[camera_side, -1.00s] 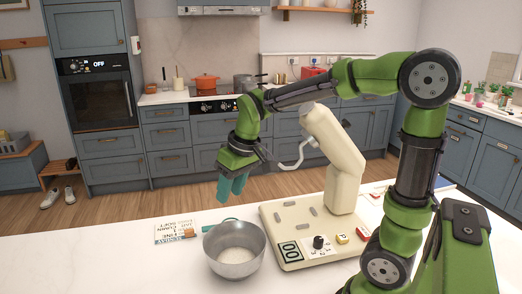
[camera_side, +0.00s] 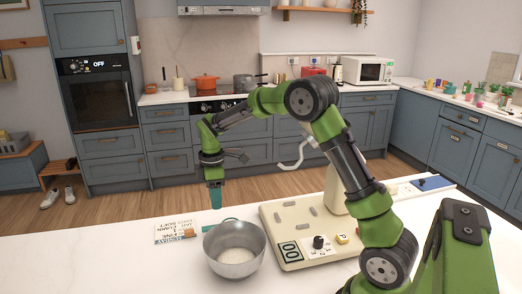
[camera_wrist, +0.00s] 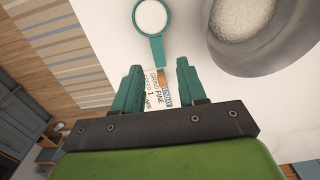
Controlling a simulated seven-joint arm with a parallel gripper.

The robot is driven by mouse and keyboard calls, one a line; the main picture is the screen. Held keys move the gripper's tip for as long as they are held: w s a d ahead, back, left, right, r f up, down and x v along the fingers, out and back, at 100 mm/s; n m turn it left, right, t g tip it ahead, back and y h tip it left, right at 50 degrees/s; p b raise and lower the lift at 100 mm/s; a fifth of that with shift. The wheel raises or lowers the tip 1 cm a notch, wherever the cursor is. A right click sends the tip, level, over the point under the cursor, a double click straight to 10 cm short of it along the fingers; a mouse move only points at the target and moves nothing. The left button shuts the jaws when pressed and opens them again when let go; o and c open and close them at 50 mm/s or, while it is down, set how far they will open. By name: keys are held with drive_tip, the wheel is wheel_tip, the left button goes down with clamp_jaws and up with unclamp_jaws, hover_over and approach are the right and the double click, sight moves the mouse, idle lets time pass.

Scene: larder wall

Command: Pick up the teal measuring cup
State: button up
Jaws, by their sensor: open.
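The teal measuring cup (camera_wrist: 158,48) lies on the white counter, its round bowl filled with something white at the top of the wrist view. Its handle points towards my gripper (camera_wrist: 157,70), whose open teal fingers stand either side of the handle's line, short of the handle's end. In the side view the cup (camera_side: 222,224) shows only partly, behind the steel bowl. My gripper (camera_side: 215,198) hangs fingers-down above the counter there, apart from the cup and slightly above it.
A steel bowl (camera_side: 234,267) of white powder stands close beside the cup; it also shows in the wrist view (camera_wrist: 290,62). A printed card (camera_side: 170,232) lies left of it. A cream machine (camera_side: 285,228) stands to the right. The counter's left is clear.

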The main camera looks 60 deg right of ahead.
wheel_tip(320, 180, down, 6)
drive_tip(key=shift+r, duration=0.25)
drive_tip(key=shift+w+d+f, duration=0.1)
drive_tip(key=shift+f, duration=1.25)
drive_tip(key=shift+w+d+f, duration=0.1)
drive_tip(key=shift+f, duration=1.25)
clamp_jaws()
